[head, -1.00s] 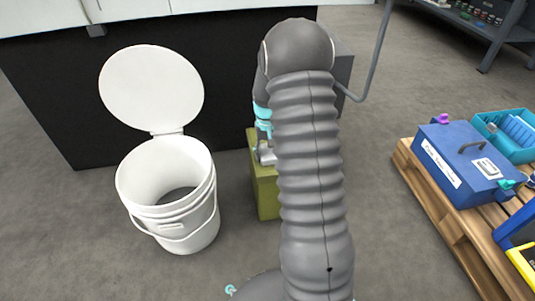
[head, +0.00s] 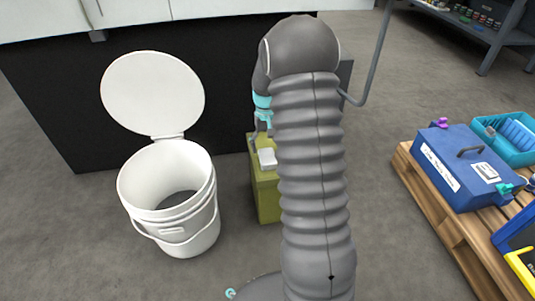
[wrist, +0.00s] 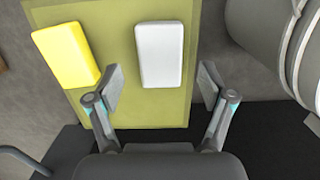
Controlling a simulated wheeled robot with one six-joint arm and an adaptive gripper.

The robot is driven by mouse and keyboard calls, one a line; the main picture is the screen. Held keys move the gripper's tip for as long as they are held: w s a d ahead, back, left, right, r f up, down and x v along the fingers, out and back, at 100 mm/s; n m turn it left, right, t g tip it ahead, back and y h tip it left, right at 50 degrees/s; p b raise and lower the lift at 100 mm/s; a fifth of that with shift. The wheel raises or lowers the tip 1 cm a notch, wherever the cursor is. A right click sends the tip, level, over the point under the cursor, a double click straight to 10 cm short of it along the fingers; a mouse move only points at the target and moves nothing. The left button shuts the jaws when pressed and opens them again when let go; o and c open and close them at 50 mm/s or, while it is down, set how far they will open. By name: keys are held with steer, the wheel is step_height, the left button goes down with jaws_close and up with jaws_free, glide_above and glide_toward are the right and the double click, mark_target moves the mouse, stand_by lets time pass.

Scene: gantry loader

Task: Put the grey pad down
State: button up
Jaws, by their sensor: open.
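The grey pad (head: 267,158), pale and block-shaped, lies flat on top of the olive-green box (head: 268,203). In the wrist view the grey pad (wrist: 160,55) rests on the box top (wrist: 114,40), beside a yellow pad (wrist: 65,53) to its left, with a gap between them. My gripper (wrist: 161,84) is open, its fingers spread wider than the pad, and nothing is between them. The fingertips are near the pad's near end and appear apart from it. In the head view my arm hides the box's right side and part of the gripper (head: 262,126).
A white bucket (head: 175,235) with its lid (head: 152,92) raised stands left of the box. A dark counter front (head: 60,110) is behind. A wooden pallet (head: 440,212) with a blue case (head: 465,170) and a teal bin (head: 522,150) is at right. Floor between is clear.

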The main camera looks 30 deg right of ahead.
step_height(320, 180, up, 6)
step_height(320, 180, up, 9)
steer(key=t, duration=0.2)
glide_above(267, 154)
steer(key=s+a, duration=0.5)
steer(key=s+a+r+n+t, duration=0.1)
steer(key=s+a+r+n, duration=0.1)
steer(key=s+a+r, duration=0.5)
steer(key=s+a+t, duration=0.2)
steer(key=s, duration=0.6)
steer(key=s+a+r+n+t, duration=0.1)
steer(key=s+a+t, duration=0.1)
steer(key=s, duration=0.7)
steer(key=shift+a+p, duration=0.45)
steer(key=shift+a, duration=0.05)
